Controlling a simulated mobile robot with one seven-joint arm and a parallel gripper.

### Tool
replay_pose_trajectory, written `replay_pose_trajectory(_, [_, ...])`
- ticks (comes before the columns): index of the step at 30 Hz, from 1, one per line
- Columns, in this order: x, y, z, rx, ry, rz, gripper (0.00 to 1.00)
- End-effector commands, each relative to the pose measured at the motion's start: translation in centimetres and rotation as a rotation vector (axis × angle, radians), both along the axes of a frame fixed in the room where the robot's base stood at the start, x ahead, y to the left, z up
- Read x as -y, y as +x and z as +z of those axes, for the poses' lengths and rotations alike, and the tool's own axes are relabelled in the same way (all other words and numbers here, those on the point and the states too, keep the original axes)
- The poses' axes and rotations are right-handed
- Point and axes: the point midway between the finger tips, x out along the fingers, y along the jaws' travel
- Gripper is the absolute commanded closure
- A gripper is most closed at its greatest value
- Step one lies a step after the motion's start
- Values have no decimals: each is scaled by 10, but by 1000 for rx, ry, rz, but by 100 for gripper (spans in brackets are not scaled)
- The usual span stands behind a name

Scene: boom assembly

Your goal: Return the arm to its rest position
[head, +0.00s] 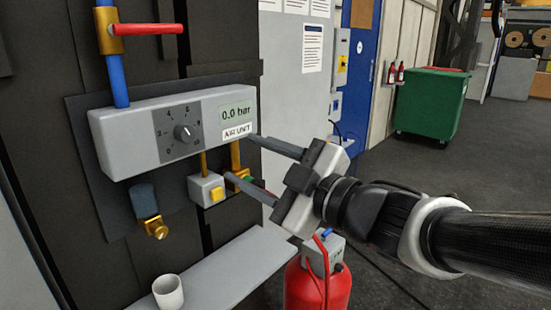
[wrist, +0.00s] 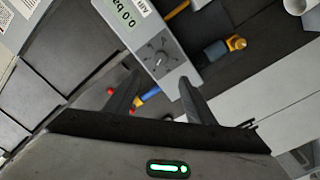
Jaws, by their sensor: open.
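My gripper (head: 262,167) is open and empty, its two fingers pointing left toward the air unit (head: 130,133). In the head view the fingertips overlap the right end of the unit and the area below it; I cannot tell whether they touch anything. The unit is a light grey box with a dial (head: 185,132) and a display (head: 236,112) reading 0.0 bar. In the wrist view the open fingers (wrist: 158,92) show in front of the panel, with the dial (wrist: 161,62) beyond them. My arm reaches in from the right.
A red-handled valve (head: 145,29) on a blue pipe stands above the unit. A red tank (head: 318,285) stands below my gripper. A green bin (head: 432,103) is farther back.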

Motion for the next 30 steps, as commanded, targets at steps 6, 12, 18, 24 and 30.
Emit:
replay_pose_trajectory(6, [69, 38, -3, -117, 14, -341, 51])
replay_pose_trajectory(12, [176, 28, -47, -464, 100, -816, 51])
replay_pose_trajectory(18, [210, -37, -104, -852, 183, -1052, 51])
replay_pose_trajectory(24, [197, -104, -140, -1177, 229, -1127, 51])
replay_pose_trajectory(30, [184, -135, -111, -1320, 237, -1131, 51])
